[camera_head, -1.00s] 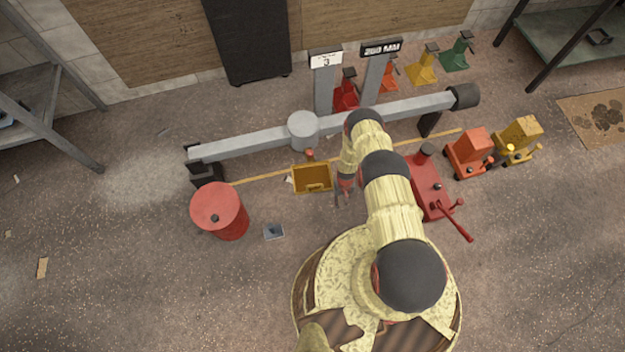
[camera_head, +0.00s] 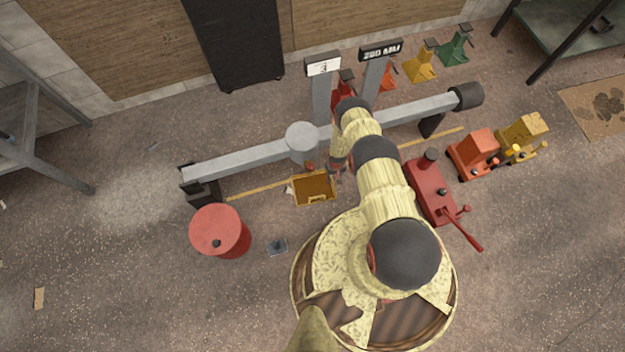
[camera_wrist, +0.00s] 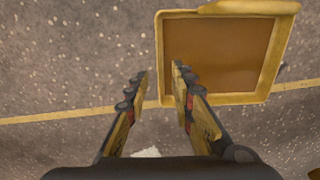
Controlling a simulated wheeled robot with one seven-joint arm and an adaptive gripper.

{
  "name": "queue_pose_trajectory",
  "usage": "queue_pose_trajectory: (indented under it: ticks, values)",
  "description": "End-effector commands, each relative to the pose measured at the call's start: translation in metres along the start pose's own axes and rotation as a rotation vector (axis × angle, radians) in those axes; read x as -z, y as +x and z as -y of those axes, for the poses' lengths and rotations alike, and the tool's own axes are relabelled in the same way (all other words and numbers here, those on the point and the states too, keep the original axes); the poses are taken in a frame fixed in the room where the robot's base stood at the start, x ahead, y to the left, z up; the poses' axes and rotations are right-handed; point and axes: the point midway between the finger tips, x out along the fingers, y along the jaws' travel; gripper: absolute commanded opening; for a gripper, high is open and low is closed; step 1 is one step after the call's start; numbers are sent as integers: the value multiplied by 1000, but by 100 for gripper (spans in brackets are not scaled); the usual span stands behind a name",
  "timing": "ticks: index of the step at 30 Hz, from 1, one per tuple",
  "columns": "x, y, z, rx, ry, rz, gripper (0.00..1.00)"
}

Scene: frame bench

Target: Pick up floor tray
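The floor tray is a shallow yellow open box (camera_head: 316,203) on the floor beneath the grey beam in the head view. In the wrist view the tray (camera_wrist: 222,99) fills the upper right, with a yellow rim and a bare brown inside. In the head view my gripper (camera_head: 337,163) is beside the tray's right side, partly hidden by my arm. I cannot tell its exact height.
A long grey beam (camera_head: 240,158) spans behind the tray. A red drum (camera_head: 218,229) stands to the left, with a small dark box (camera_head: 277,247) near it. A red jack (camera_head: 430,188) is to the right. A yellow line (camera_wrist: 55,116) crosses the floor.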

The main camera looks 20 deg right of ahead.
Motion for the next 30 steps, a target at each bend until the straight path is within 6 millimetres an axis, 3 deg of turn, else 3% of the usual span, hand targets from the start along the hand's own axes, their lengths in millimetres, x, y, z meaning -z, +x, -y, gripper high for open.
queue_pose_trajectory:
  ticks: [15, 24, 30]
  values:
    - [-8, 64, -3, 0, 0, -1, 24]
    - [-8, 66, -3, 0, 0, -1, 24]
    - [-8, 66, -3, 0, 0, 0, 13]
